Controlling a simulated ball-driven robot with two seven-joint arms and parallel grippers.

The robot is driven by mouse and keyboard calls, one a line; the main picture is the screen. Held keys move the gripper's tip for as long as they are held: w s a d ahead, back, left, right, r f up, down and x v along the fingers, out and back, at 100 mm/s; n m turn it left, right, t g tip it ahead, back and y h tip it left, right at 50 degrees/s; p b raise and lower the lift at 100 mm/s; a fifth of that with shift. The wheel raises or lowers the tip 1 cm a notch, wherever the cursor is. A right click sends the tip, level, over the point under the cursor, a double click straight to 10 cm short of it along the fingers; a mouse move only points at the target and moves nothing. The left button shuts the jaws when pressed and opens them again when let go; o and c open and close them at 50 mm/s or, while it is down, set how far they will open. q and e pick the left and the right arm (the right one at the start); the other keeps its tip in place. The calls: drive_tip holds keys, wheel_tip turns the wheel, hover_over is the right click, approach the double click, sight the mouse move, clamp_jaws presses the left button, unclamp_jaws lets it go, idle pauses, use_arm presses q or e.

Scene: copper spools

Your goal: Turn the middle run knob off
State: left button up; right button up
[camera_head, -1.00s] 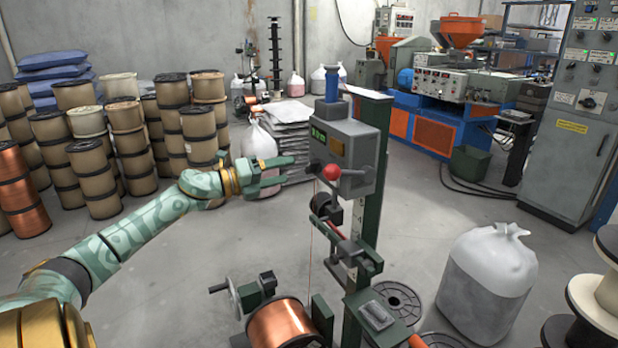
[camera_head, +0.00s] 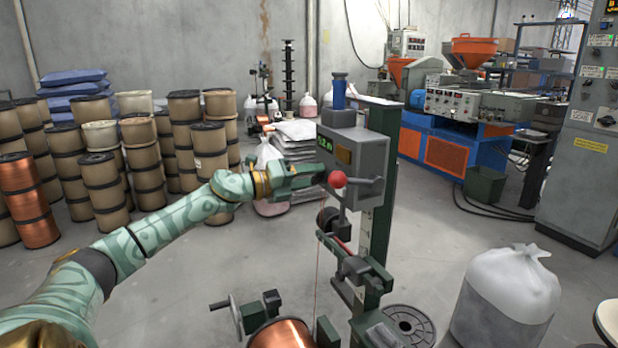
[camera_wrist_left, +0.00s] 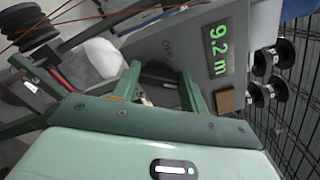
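The grey control box (camera_head: 352,150) of the winding machine has a green lit display (camera_head: 324,143). My left gripper (camera_head: 318,170) is at the box's front face, below the display. In the left wrist view its two fingers (camera_wrist_left: 159,72) are apart and point at the panel. A dark part (camera_wrist_left: 160,70), perhaps the run knob, shows between the fingertips; contact cannot be told. In the head view the gripper hides that panel area. My right gripper is out of view.
A red ball-ended lever (camera_head: 338,179) sticks out close to my left gripper. A copper spool (camera_head: 282,335) is on the winder below. A white sack (camera_head: 505,300) stands at right. Stacked spools (camera_head: 105,185) stand at left. Open floor lies between them and the machine.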

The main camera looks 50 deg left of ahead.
use_arm(q)
drive_tip(key=shift+f+n+p, duration=0.2)
drive_tip(key=shift+n+p, duration=3)
drive_tip(key=shift+n, duration=0.25)
drive_tip(key=shift+f+n+p, duration=0.15)
drive_tip(key=shift+n+p, duration=3)
drive_tip(key=shift+n, duration=0.3)
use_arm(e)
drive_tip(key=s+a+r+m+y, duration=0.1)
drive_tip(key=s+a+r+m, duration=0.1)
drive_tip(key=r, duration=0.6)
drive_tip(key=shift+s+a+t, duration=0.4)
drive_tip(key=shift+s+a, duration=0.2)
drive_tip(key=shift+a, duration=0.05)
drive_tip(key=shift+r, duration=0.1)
use_arm(q)
drive_tip(key=o, duration=1)
